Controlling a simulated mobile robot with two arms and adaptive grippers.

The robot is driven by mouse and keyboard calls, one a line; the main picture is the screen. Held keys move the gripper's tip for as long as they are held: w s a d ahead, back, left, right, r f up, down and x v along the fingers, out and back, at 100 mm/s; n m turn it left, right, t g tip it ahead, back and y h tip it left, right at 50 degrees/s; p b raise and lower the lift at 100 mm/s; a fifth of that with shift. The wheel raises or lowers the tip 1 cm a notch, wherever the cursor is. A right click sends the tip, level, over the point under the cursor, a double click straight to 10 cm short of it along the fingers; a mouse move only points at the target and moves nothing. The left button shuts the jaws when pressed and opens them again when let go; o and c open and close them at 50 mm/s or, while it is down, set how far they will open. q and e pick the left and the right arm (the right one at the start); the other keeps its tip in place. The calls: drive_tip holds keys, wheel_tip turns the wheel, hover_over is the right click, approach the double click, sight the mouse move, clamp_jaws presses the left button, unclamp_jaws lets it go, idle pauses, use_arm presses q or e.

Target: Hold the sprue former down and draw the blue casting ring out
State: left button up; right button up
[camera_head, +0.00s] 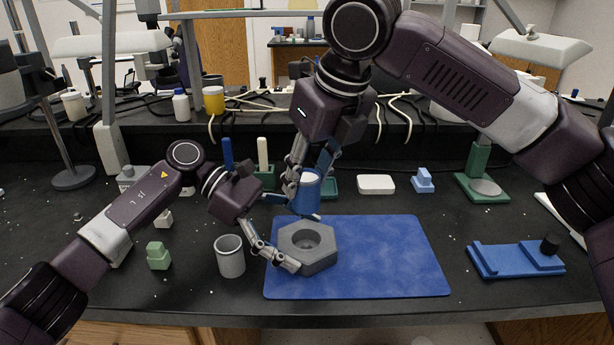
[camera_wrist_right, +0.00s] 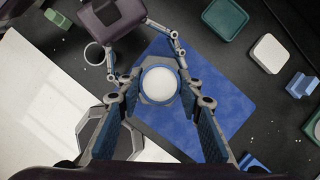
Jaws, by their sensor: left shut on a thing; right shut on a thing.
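The sprue former (camera_head: 322,258) is a grey hexagonal block with a round hollow in its top, lying on the blue mat. My left gripper (camera_head: 284,236) is shut on it from the left, one finger along the near side. The blue casting ring (camera_head: 306,201), with a white filled top, is held upright in my right gripper (camera_head: 308,180). Its lower end appears above the former's far edge, and the hollow shows empty in the head view. In the right wrist view the ring's white top (camera_wrist_right: 158,84) sits between my fingers and hides most of the former.
The blue mat (camera_head: 400,258) is clear on its right. A grey empty cylinder (camera_head: 230,258) stands left of it, and a green block (camera_head: 158,256) farther left. A blue stand (camera_head: 515,261) lies right of the mat. A white block (camera_head: 376,184) and a green scale-like stand (camera_head: 480,180) are behind.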

use_arm(q)
drive_tip(key=o, duration=0.8)
drive_tip(key=shift+a, duration=0.1)
